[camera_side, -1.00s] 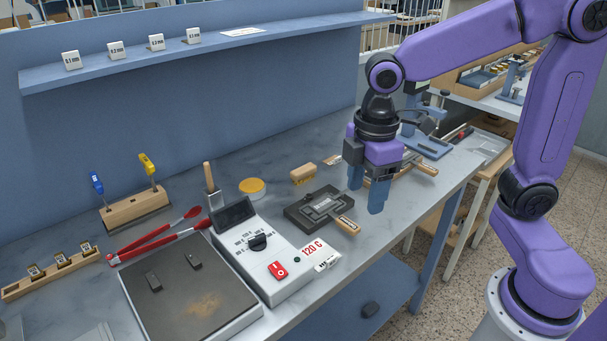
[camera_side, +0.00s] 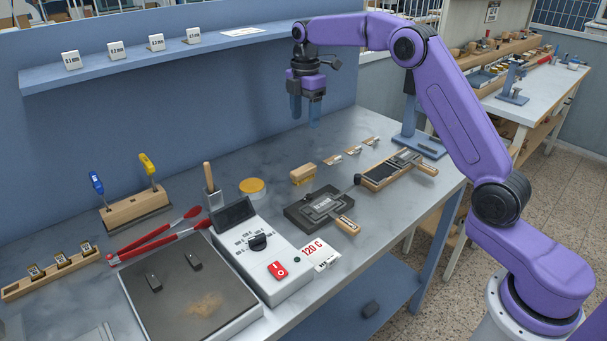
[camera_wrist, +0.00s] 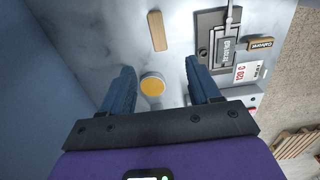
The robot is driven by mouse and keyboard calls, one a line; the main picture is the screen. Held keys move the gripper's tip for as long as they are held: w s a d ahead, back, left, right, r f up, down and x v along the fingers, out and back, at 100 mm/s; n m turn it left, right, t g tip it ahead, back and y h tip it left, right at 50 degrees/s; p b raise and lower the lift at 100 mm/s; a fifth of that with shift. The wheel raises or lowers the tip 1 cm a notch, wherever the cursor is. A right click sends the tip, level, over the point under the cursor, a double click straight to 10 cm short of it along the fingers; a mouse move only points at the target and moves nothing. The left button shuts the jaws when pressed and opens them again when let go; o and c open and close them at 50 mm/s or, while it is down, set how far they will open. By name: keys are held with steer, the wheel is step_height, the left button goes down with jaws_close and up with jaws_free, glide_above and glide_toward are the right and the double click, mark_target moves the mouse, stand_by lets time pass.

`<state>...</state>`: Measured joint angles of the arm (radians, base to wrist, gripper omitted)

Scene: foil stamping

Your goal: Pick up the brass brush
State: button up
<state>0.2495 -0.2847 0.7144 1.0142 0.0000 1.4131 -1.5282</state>
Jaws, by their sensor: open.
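The brass brush looks to be the small wooden block with yellowish bristles beneath it (camera_side: 303,173), lying on the grey bench. In the wrist view it shows as a plain tan bar (camera_wrist: 157,31), ahead of the fingers and slightly left of centre. My gripper (camera_side: 305,113) hangs high above the back of the bench with its blue fingers pointing down. It is open and empty. In the wrist view the gripper (camera_wrist: 159,75) has its fingers spread on either side of a round yellow-topped tin (camera_wrist: 152,85), which sits well below them.
A dark foil-stamping chase (camera_side: 320,205) with a wooden handle lies just in front of the brush. A control box (camera_side: 262,250) and hot plate (camera_side: 190,290) stand at left. The tall blue stand (camera_side: 408,115) is at right. A shelf (camera_side: 215,47) runs along the wall behind.

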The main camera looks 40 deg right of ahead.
glide_above(303, 169)
steer(key=d, duration=0.1)
step_height(303, 169, down, 12)
steer(key=shift+r, duration=0.1)
steer(key=shift+a+f, duration=0.2)
steer(key=shift+f, duration=1.25)
steer(key=shift+a+f, duration=0.15)
steer(key=shift+f, duration=1.3)
steer(key=c, duration=1.1)
